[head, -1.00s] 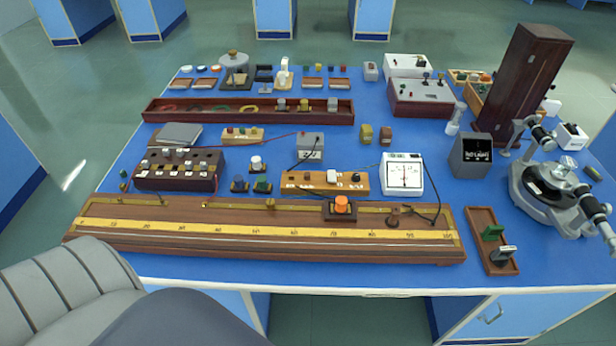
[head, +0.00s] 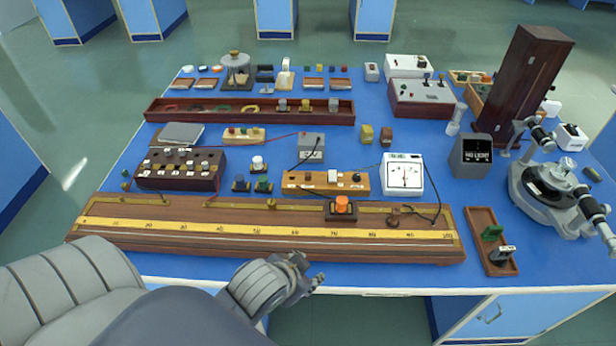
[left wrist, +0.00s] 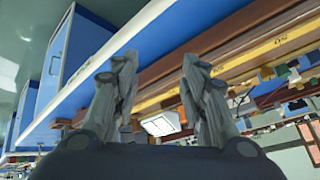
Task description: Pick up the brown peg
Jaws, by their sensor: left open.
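A small brown block (head: 386,136) stands upright on the blue bench, right of a yellow-olive block (head: 367,134). It is the only small brown peg-like piece I can make out; I cannot tell for sure that it is the peg. My left gripper (head: 310,271) is at the bench's front edge, in front of the long wooden metre bridge (head: 180,238). It is far from the brown block, with the bridge and several instruments between. In the left wrist view its fingers (left wrist: 160,64) are apart with nothing between them. My right gripper is not in view.
A resistance box (head: 180,180), a wooden key board (head: 300,183) and a white meter (head: 402,174) stand behind the bridge. A tall dark wooden box (head: 525,80) and a spectrometer (head: 550,190) fill the right side. Bare blue bench surrounds the brown block.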

